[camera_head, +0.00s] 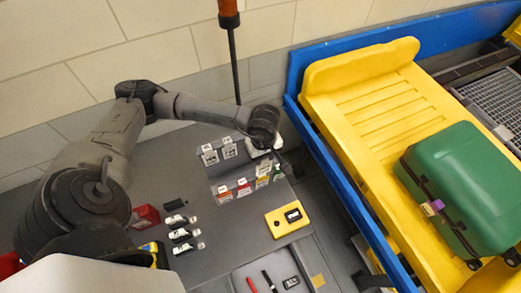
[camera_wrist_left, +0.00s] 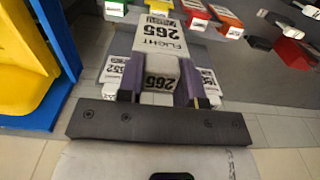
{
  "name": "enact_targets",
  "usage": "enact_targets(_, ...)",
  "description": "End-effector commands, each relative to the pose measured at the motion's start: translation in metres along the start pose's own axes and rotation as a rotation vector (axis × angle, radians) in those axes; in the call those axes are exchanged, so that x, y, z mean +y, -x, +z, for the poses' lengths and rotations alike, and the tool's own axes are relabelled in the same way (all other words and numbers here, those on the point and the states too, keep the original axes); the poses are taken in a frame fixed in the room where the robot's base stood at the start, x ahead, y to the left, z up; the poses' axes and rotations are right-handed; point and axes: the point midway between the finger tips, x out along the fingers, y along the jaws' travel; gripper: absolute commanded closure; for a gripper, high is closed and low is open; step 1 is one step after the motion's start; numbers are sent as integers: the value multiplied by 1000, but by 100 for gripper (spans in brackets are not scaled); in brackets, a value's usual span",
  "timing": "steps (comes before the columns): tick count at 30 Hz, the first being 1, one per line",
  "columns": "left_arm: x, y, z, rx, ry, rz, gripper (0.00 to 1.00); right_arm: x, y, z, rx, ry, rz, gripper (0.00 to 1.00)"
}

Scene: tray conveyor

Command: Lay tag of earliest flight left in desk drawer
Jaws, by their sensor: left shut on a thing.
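My left gripper (camera_head: 264,148) is over the tag rack on the desk. In the left wrist view the left gripper (camera_wrist_left: 160,84) is shut on a white tag reading FLIGHT 265 (camera_wrist_left: 160,42), between its purple pads. The tag is close to the rack, and I cannot tell whether it is clear of its slot. Other tags (camera_head: 228,149) stand in the back row. A front row of coloured tags (camera_head: 243,188) stands below. The open desk drawer (camera_head: 302,262) at the bottom holds a red pen, a black pen and a small dark item. My right gripper is not in view.
A yellow device (camera_head: 288,219) lies on the desk between rack and drawer. Several white stamp-like items (camera_head: 182,235) lie left, near a red box (camera_head: 146,216). The blue-framed conveyor (camera_head: 345,165) carries a yellow tray (camera_head: 345,85) with a green suitcase (camera_head: 465,180).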

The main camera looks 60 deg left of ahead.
Motion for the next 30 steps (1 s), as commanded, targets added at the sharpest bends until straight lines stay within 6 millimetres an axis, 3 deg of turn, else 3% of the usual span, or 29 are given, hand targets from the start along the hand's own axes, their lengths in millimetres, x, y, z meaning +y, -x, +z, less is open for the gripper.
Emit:
enact_targets(14,0,2,1,0,0,1,100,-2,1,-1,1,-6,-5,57)
enact_targets(30,0,29,1,0,-1,1,100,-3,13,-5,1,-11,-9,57)
